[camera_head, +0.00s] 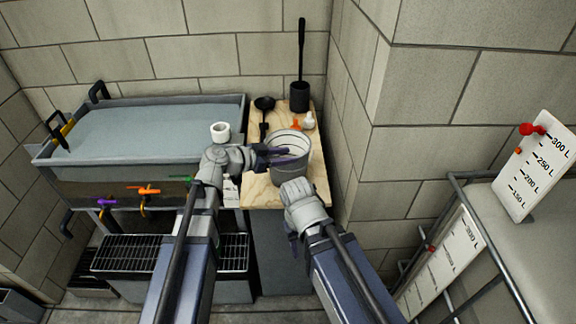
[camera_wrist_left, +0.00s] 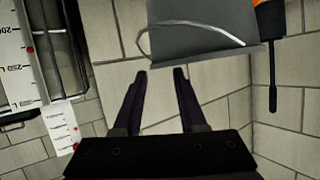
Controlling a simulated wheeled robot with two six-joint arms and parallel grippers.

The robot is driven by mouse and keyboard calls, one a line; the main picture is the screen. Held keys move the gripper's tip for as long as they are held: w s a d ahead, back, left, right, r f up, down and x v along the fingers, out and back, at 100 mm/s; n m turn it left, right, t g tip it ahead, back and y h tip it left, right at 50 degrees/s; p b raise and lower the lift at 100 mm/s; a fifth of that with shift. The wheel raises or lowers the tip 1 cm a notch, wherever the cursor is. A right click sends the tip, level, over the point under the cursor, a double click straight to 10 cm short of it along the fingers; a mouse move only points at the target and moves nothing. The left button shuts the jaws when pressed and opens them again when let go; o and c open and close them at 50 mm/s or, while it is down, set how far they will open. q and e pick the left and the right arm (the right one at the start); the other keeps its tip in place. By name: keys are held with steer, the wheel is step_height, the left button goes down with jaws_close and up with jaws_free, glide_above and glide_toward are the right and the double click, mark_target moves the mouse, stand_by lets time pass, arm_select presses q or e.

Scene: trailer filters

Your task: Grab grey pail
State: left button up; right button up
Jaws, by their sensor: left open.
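The grey pail (camera_head: 291,172) stands upright on the wooden board, with its open top facing up. My left gripper (camera_head: 288,155) comes in from the left, and its dark fingers overlap the pail's rim and mouth in the head view. In the left wrist view the open, empty fingers (camera_wrist_left: 160,73) point at the pail (camera_wrist_left: 205,38), whose thin wire handle shows across it. The fingertips look close to the pail, with no wall between them. My right arm's grey wrist (camera_head: 303,203) is just in front of the pail; its fingers cannot be made out.
The wooden board (camera_head: 318,178) also holds a black ladle (camera_head: 264,104), a black holder with a long handle (camera_head: 299,96), and small orange and white pieces. A water-filled basin (camera_head: 150,125) with a white cup (camera_head: 220,132) stands left. A block wall is close on the right.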

mark_target(298, 156)
arm_select(q)
steer(key=b+x, duration=0.2)
steer(key=x, duration=0.3)
steer(key=shift+f, duration=0.2)
steer(key=shift+s+r, duration=0.1)
jaws_close()
stand_by(1.1)
